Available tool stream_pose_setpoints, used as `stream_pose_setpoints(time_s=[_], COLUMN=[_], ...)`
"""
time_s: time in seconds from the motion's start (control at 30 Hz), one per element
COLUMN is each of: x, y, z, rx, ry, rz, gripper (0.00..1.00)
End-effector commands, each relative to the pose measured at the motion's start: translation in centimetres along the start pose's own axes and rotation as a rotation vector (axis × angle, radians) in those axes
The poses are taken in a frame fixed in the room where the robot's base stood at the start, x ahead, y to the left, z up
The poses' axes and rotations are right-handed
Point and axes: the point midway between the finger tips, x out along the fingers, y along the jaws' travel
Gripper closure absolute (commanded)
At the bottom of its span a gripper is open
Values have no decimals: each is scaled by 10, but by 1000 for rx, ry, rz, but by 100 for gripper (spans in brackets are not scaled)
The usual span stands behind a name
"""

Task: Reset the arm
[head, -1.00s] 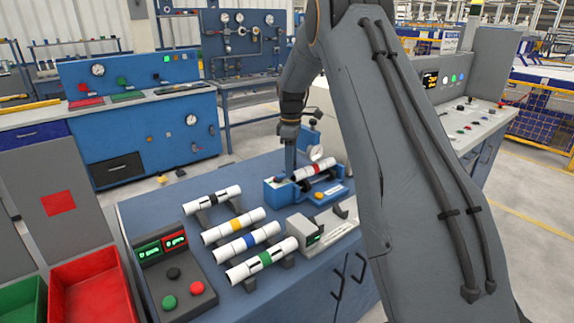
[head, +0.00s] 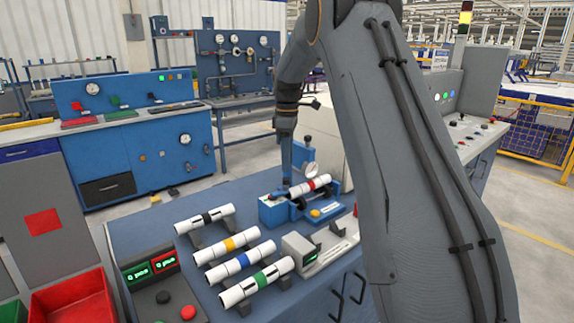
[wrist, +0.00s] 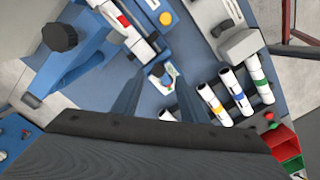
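My gripper (head: 287,168) points down at the left end of the blue test fixture (head: 272,212) in the head view. In the wrist view its two dark fingers (wrist: 155,100) stand apart with nothing between them. A white pipe with a red band (head: 309,186) lies in the fixture, beside the gripper and apart from it. It also shows in the wrist view (wrist: 124,22). My arm's large grey link fills the right middle of the head view and hides part of the bench.
White pipes with black (head: 205,219), yellow (head: 227,245), blue (head: 243,262) and green (head: 258,282) bands lie on bench holders. A grey device (head: 318,248) sits right of them. A control box (head: 150,275) and red bin (head: 75,298) are at front left.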

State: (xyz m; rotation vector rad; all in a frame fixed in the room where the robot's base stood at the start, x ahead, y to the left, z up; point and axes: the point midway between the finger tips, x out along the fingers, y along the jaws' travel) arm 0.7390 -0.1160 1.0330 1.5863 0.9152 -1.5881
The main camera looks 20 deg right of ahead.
Motion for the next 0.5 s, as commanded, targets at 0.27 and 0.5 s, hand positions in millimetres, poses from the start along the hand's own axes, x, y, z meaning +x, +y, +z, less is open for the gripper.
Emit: stream_pose_setpoints(time_s=[0.27, 0.5], x=[0, 4], y=[0, -25], z=[0, -1], rx=[0, 75], ry=[0, 1], rz=[0, 3], gripper=[60, 60])
